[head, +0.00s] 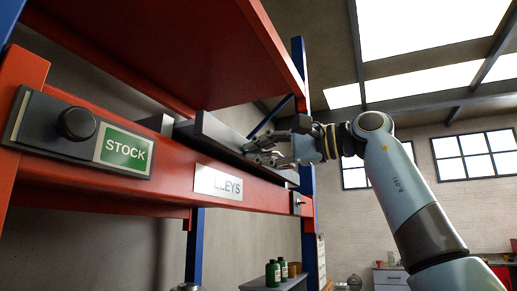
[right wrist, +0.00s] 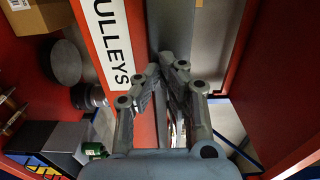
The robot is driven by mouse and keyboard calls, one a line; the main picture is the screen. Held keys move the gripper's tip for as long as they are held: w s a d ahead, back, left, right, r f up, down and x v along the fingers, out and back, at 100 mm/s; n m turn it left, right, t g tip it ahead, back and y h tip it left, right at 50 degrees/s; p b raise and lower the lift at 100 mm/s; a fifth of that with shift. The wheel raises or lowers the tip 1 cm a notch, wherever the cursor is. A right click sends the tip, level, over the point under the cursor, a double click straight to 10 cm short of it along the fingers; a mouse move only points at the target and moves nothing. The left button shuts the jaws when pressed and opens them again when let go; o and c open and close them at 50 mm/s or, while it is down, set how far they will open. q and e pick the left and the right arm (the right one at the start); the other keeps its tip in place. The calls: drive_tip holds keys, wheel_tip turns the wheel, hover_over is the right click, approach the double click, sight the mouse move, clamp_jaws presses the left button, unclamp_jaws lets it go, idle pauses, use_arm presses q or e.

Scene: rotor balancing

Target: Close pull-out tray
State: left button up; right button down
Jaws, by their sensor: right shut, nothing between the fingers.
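The pull-out tray appears to be the dark grey tray (head: 225,137) on the red shelf beam, above the PULLEYS label (head: 217,184). In the right wrist view a grey surface that seems to be the tray (right wrist: 171,25) lies beside the label (right wrist: 103,35). My right gripper (head: 254,149) is shut and empty, at the tray's front face; I cannot tell whether it touches. Its fingertips (right wrist: 165,65) meet over the grey surface in the right wrist view. The gripper hides part of the tray's right end. My left gripper is not in view.
A STOCK plate (head: 125,148) with a black knob (head: 76,124) sits on the beam at left. A red shelf panel (head: 190,45) hangs above and a blue post (head: 308,190) stands at right. Green bottles (head: 273,272) stand below. The right wrist view shows a cardboard box (right wrist: 38,14).

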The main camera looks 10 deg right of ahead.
sight(238, 155)
drive_tip(key=x, duration=0.4)
drive_tip(key=shift+w+a+b, duration=0.2)
drive_tip(key=shift+a+b, duration=0.1)
drive_tip(key=shift+s+d+r, duration=0.1)
drive_tip(key=shift+d, duration=0.05)
